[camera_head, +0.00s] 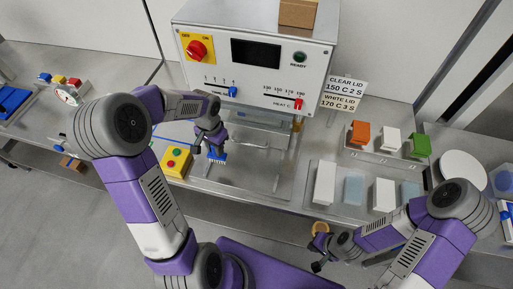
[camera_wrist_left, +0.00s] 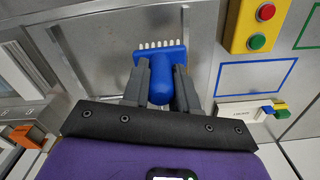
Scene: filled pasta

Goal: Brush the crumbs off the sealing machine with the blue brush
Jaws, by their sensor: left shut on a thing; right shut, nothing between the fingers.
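The sealing machine (camera_head: 218,44) stands at the back of the bench, with a red knob, a dark display and sliders. A flat metal bed (camera_head: 262,172) extends in front of it. My left gripper (camera_head: 213,143) is shut on the blue brush (camera_head: 217,155) over the left part of the bed. In the left wrist view the blue brush (camera_wrist_left: 157,70) sits between the fingers, with its pale bristles pointing away from the wrist. I cannot tell whether the bristles touch the metal. No crumbs can be made out. My right gripper (camera_head: 318,265) is shut and empty near the bench's front edge.
A yellow button box (camera_head: 176,162) is just left of the brush. White and pale blue blocks (camera_head: 325,182) stand on a tray to the right, below a rack with orange, white and green pieces (camera_head: 418,145). A sign (camera_head: 342,93) stands beside the machine.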

